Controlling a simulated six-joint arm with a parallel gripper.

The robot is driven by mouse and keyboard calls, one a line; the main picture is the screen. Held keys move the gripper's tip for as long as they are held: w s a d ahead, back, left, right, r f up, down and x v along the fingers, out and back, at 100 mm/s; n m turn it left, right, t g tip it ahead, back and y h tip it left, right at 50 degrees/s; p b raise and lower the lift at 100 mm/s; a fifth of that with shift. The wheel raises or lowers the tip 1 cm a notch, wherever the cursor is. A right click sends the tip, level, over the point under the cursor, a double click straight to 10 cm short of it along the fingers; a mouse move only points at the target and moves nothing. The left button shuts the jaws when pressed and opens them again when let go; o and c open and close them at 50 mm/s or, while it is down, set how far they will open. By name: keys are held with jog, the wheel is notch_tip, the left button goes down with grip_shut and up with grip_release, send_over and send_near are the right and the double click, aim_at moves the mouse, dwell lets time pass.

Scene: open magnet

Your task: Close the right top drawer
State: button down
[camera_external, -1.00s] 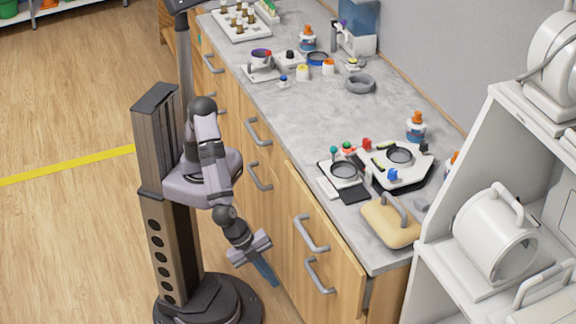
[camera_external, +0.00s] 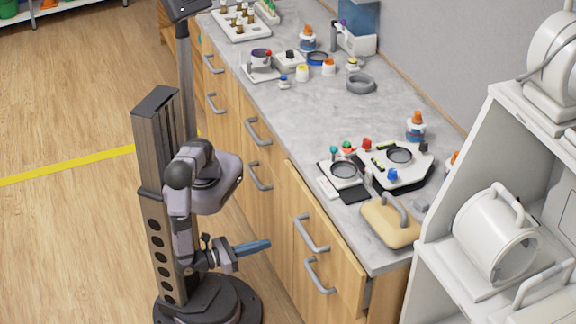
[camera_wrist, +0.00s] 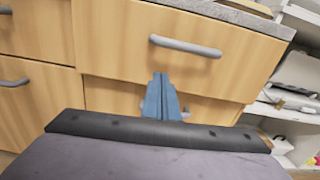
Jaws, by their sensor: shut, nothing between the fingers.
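The right top drawer (camera_external: 338,248) is a light wood front with a grey bar handle (camera_external: 311,234), at the near right end of the cabinet. Its front stands out a little past the worktop edge in the external view. In the wrist view the drawer (camera_wrist: 225,68) fills the upper middle, with its handle (camera_wrist: 185,46) across it. My gripper (camera_external: 267,244) has blue fingers, shut and empty, pointing right toward the cabinet with a gap before it. In the wrist view the shut fingertips (camera_wrist: 161,77) overlap the drawer's lower edge and partly hide the handle below.
Below is another drawer handle (camera_external: 319,275). More drawers with handles (camera_external: 258,131) line the cabinet to the left. The grey worktop (camera_external: 300,112) holds bottles, dishes and a tan block with a handle (camera_external: 391,222). A white shelf unit (camera_external: 455,110) stands at the right. Floor is open at the left.

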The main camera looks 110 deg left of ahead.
aim_at(311, 230)
jog(key=shift+r+m, duration=0.1)
jog(key=shift+m, duration=0.2)
jog(key=shift+w+a, duration=0.1)
jog(key=p+x, duration=0.1)
jog(key=x, duration=1.2)
jog(key=shift+w+a+p, duration=0.25)
jog(key=shift+a+p, duration=0.05)
jog(key=shift+p, duration=0.05)
jog(key=x, duration=0.4)
jog(key=shift+w+a, duration=0.15)
jog(key=shift+r, duration=0.1)
